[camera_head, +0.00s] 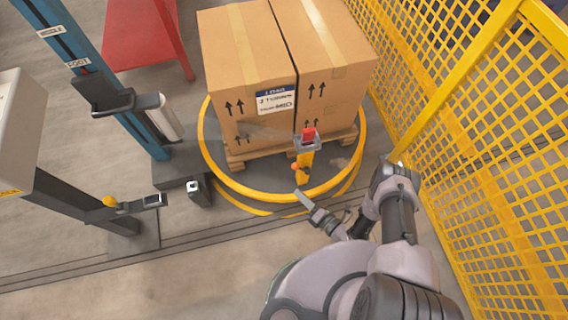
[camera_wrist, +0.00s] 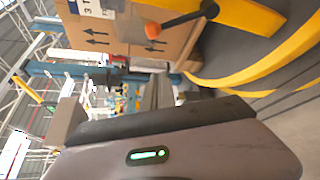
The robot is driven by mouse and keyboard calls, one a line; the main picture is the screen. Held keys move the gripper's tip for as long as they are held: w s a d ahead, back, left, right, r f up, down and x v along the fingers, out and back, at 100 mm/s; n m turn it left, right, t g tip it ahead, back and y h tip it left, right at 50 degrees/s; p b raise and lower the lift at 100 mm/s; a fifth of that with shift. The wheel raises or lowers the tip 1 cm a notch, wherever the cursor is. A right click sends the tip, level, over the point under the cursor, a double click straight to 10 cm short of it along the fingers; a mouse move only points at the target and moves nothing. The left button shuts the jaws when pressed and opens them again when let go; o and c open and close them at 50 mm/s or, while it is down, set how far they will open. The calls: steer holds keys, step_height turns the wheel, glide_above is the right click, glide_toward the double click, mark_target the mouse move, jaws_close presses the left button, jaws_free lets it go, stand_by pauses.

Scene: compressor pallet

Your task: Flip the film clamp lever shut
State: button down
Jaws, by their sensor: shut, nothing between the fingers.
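The film clamp (camera_head: 306,142) stands on a yellow post at the front of the pallet, with a red block on its grey top. Its lever shows in the wrist view as a black rod (camera_wrist: 188,18) ending in an orange ball knob (camera_wrist: 152,30). In the head view the orange knob (camera_head: 295,167) is small, beside the yellow post. My gripper (camera_head: 302,196) is shut and empty, just below and in front of the clamp post, apart from the lever. In the wrist view my gripper (camera_wrist: 158,92) lies below the knob, with a visible gap.
Two cartons (camera_head: 245,75) stand on a wooden pallet (camera_head: 237,160) inside a yellow ring (camera_head: 240,190). A yellow mesh fence (camera_head: 500,150) is close on the right. A blue mast (camera_head: 75,65) with a film roll (camera_head: 165,115) stands left.

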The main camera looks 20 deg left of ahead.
mark_target(301, 169)
steer(key=b+x, duration=0.3)
steer(key=x, duration=0.6)
steer(key=w+d, duration=0.1)
steer(key=w+d+r, duration=0.1)
steer(key=shift+w+d+r+b, duration=0.25)
steer(key=shift+w+r+b, duration=0.05)
steer(key=shift+w+r, duration=0.05)
steer(key=shift+r, duration=0.1)
